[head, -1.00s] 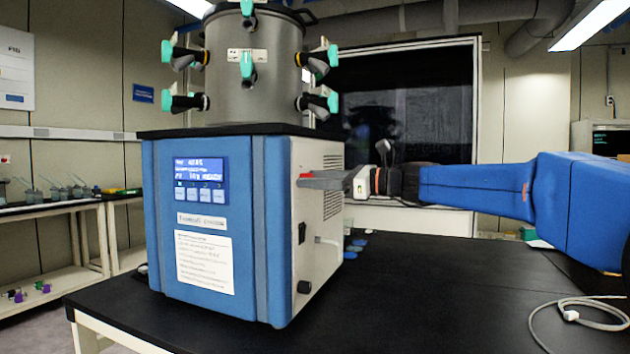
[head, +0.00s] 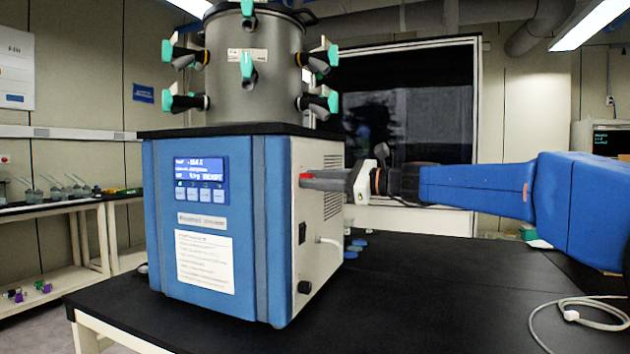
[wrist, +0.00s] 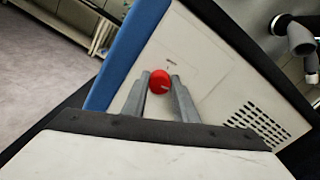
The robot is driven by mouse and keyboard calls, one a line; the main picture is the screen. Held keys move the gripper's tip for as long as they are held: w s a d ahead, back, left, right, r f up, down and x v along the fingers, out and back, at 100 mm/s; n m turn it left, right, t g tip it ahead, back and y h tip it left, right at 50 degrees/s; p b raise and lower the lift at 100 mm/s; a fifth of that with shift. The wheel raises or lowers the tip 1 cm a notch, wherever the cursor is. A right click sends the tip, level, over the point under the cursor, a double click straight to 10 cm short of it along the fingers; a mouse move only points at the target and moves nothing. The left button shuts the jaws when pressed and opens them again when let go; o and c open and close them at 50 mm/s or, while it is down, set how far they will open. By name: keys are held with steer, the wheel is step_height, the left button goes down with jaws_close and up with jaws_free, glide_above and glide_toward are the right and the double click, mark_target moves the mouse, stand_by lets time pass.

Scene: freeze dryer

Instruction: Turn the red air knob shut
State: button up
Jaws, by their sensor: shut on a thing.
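The red air knob (wrist: 159,82) is on the light side panel of the freeze dryer (head: 203,240). In the wrist view the knob shows between the tips of my gripper (wrist: 161,85), with one grey finger on each side. In the head view only a bit of red (head: 305,175) shows at the fingertips, and the rest of the knob is hidden. My gripper (head: 312,180) reaches in from the right and is shut on the knob. A small pale mark shows on the knob's face in the wrist view.
A black switch (head: 302,233), a pale hose (head: 328,241) and a black round fitting (head: 304,287) are lower on the side panel. A steel chamber (head: 262,90) with several green-handled valves stands on top. The black table (head: 430,300) is mostly clear, with a white cable (head: 570,312) at right.

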steer(key=shift+f+n, duration=0.2)
steer(key=shift+n, duration=7.3)
steer(key=o, duration=1.1)
steer(key=shift+c, duration=0.2)
steer(key=shift+s, duration=0.1)
steer(key=v, duration=1.7)
steer(key=shift+d, duration=0.2)
